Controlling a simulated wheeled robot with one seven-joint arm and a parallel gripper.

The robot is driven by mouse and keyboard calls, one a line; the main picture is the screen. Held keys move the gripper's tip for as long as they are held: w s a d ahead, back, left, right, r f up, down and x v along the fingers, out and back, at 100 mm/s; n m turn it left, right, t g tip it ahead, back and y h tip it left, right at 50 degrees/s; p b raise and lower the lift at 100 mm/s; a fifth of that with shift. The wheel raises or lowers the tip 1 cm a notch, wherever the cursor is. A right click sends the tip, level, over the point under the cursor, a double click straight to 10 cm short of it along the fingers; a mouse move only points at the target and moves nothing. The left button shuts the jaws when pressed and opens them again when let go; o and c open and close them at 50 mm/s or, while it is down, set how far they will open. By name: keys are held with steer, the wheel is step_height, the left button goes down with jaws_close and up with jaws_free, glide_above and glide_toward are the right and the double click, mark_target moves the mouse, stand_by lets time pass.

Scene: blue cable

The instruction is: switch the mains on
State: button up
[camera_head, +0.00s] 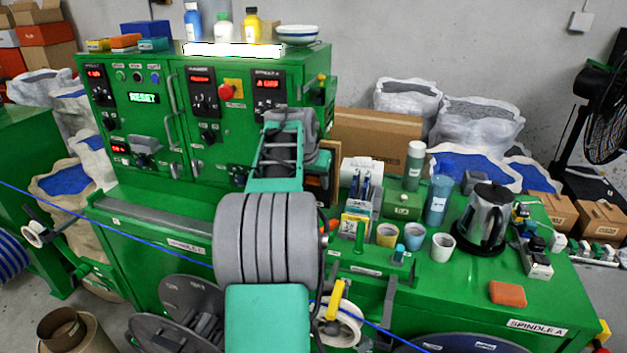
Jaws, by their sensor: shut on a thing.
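No readable label marks the mains switch. A red knob (226,92) on a yellow plate sits on the middle door. Black rotary knobs (208,136) and a grey block-like part (143,143) show on the front. My arm reaches from the bottom centre to the cabinet's right part. My gripper (284,118) is at its far end, close to the front. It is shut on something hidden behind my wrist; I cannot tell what.
Bottles and a bowl (297,34) stand on the cabinet. The green bench (460,300) at right carries cups, a kettle (485,218) and an orange block (507,293). A blue cable (130,233) crosses in front, passing by my arm. Reels (340,320) sit low in front.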

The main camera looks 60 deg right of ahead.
steer(key=o, duration=1.4)
steer(key=shift+c, duration=0.2)
steer(key=b+v, duration=0.1)
steer(key=v, duration=0.6)
steer(key=shift+a+r+b, duration=0.2)
steer(key=shift+r+b, duration=0.1)
